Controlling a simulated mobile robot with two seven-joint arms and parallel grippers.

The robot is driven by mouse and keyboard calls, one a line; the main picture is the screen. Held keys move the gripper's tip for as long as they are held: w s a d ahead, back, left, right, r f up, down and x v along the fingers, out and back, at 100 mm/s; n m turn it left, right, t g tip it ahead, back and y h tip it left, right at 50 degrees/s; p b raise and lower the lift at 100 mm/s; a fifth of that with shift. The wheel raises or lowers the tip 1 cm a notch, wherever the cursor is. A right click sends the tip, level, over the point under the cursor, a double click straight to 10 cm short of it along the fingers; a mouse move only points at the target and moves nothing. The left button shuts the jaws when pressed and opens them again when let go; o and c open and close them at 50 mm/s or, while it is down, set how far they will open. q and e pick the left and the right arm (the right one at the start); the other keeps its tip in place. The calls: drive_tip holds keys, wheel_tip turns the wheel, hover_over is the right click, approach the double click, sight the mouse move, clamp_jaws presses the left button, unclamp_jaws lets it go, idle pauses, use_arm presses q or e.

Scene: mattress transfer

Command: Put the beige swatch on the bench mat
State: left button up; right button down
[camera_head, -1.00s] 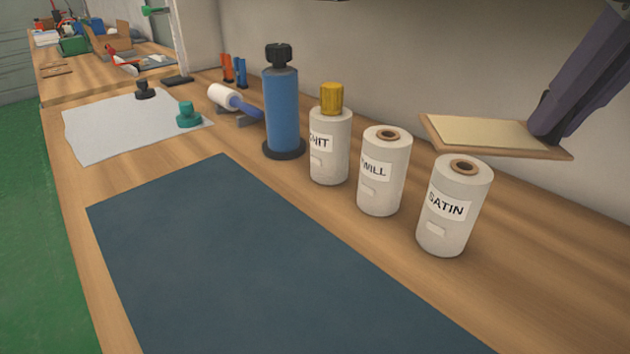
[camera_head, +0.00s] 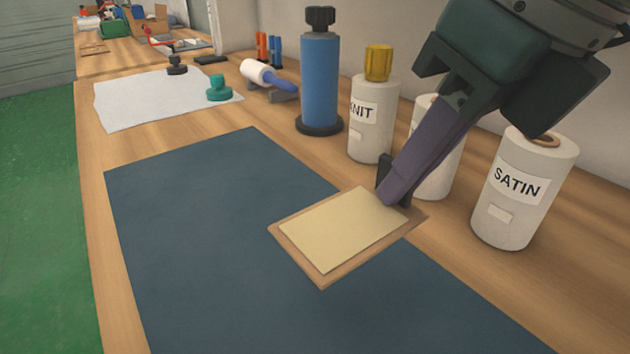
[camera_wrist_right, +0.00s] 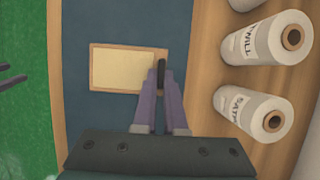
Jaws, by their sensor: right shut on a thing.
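The beige swatch (camera_head: 342,228) is a flat pale sheet on a thin wooden board (camera_head: 322,282). In the right wrist view the swatch (camera_wrist_right: 122,69) and board lie over the mat (camera_wrist_right: 100,22), with the finger tips on the board's right end.
White rolls stand to the right: KNIT with a yellow top (camera_head: 370,120), one partly hidden behind my right gripper, and SATIN (camera_head: 522,190). A blue cylinder (camera_head: 319,80) stands behind the mat. A white sheet (camera_head: 140,100) lies at the back left. The mat's left part is clear.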

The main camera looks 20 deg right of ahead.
sight(375, 271)
wheel_tip(375, 271, down, 9)
drive_tip(key=shift+f+b, duration=0.1)
drive_tip(key=shift+b, duration=1.05)
drive_tip(key=c, duration=1.4)
unclamp_jaws()
drive_tip(key=shift+f, duration=0.1)
drive_tip(key=shift+c, duration=0.2)
drive_tip(key=o, duration=0.5)
drive_tip(key=shift+c, duration=0.2)
drive_tip(key=p+v, duration=0.4)
drive_tip(key=v, duration=0.8)
drive_tip(key=shift+r, duration=0.25)
